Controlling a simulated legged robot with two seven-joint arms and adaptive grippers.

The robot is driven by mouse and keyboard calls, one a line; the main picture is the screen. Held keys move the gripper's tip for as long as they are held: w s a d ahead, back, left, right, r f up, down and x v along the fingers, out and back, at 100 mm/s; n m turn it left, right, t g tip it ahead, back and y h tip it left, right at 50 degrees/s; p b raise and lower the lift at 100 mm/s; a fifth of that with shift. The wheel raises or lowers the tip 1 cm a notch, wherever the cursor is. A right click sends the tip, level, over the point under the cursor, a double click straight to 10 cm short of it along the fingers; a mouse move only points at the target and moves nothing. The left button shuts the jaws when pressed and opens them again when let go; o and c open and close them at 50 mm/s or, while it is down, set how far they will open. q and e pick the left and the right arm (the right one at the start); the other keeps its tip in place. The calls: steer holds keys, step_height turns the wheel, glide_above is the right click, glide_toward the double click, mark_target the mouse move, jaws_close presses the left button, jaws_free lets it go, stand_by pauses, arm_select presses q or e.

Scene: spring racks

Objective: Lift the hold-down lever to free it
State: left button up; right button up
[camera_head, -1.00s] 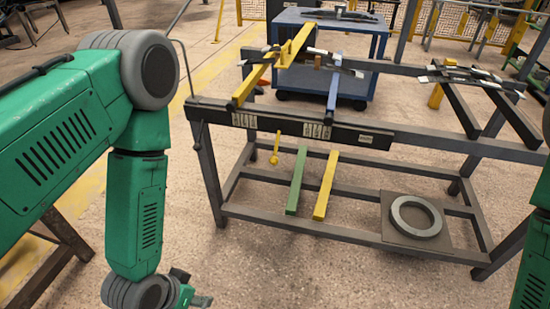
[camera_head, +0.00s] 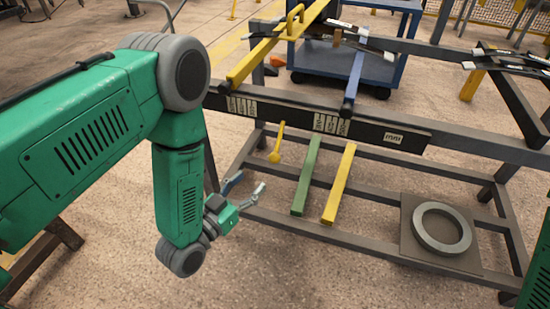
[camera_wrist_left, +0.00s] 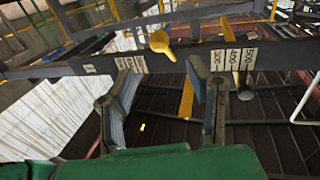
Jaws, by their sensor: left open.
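A yellow lever with a raised handle (camera_head: 265,60) lies across the top of the grey rack at the upper left, and its far end runs out of the head view. A blue bar (camera_head: 353,85) lies across the rack to its right. I cannot tell for sure which is the hold-down lever. A small yellow piece with a round end (camera_head: 276,150) hangs below the rack's front rail. My left gripper (camera_head: 248,187) is open and empty, low in front of the rack. In the wrist view its fingers (camera_wrist_left: 163,75) are apart, with a yellow knob (camera_wrist_left: 160,42) beyond them.
The black front rail (camera_head: 290,118) bears white labels. A green bar (camera_head: 306,175) and a yellow bar (camera_head: 339,185) slope below it. A grey ring (camera_head: 442,229) lies on a plate at the lower right. A blue cart (camera_head: 345,62) stands behind. Floor in front is clear.

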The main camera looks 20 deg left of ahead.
mark_target(275, 155)
arm_select(q)
steer(key=b+x, duration=0.2)
steer(key=x, duration=0.9)
jaws_close()
